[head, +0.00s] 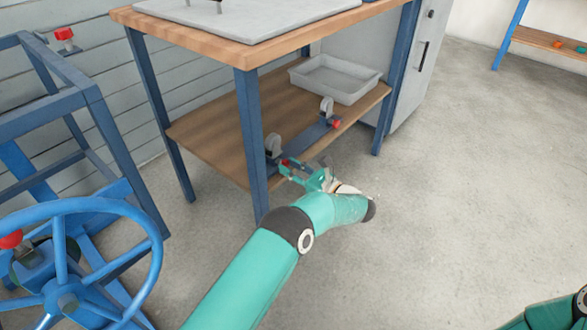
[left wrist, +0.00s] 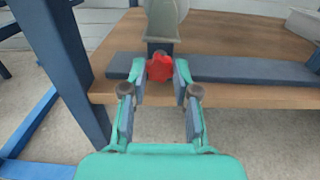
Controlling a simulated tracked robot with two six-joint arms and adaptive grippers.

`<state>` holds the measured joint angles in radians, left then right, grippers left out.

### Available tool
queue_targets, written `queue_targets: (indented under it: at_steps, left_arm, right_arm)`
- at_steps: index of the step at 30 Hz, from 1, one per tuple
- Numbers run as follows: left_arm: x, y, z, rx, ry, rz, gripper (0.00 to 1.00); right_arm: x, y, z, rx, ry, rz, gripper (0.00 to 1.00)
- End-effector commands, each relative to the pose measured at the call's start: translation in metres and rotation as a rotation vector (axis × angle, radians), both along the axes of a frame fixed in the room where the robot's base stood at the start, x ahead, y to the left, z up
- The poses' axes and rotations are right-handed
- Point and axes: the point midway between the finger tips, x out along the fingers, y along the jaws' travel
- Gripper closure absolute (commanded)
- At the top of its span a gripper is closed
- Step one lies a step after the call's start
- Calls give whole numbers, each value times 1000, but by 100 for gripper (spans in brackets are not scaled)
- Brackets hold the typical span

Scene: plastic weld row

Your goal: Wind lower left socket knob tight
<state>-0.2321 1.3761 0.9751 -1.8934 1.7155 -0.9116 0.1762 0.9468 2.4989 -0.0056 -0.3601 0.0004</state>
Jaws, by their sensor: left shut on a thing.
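The lower left socket knob (head: 285,162) is a small red lobed knob on the front of the left grey upright, at the near edge of the workbench's lower shelf. It also shows in the left wrist view (left wrist: 160,68). My left gripper (head: 291,167) is shut on this knob, with one finger on each side in the left wrist view (left wrist: 160,80). The left socket (head: 273,146) is a rounded grey piece above the knob. Both sockets stand on a dark blue bar (left wrist: 245,69). My right gripper is not in view.
A second grey socket (head: 326,107) with a red knob (head: 336,123) is at the bar's right end. A grey tray (head: 335,80) sits behind on the shelf (head: 210,125). A blue table leg (head: 251,150) stands close left of my gripper. A blue handwheel (head: 150,265) is at lower left.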

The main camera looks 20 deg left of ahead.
Motion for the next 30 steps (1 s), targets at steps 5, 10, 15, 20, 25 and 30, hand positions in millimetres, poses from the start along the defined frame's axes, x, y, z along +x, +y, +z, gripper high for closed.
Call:
queue_targets:
  at_steps: [5,10,15,20,25,30]
  left_arm:
    - [0,2,0,-6,-13,-9,100]
    - [0,5,0,-25,-70,-6,100]
    - [-1,6,0,-60,-166,-2,100]
    - [-1,7,0,-100,-282,0,100]
    - [-2,7,0,-142,-401,2,100]
    - [-2,7,0,-174,-495,4,100]
  right_arm:
    - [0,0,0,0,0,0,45]
    - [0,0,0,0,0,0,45]
    - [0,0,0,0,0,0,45]
    - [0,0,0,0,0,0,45]
    - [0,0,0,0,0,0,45]
    - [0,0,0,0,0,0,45]
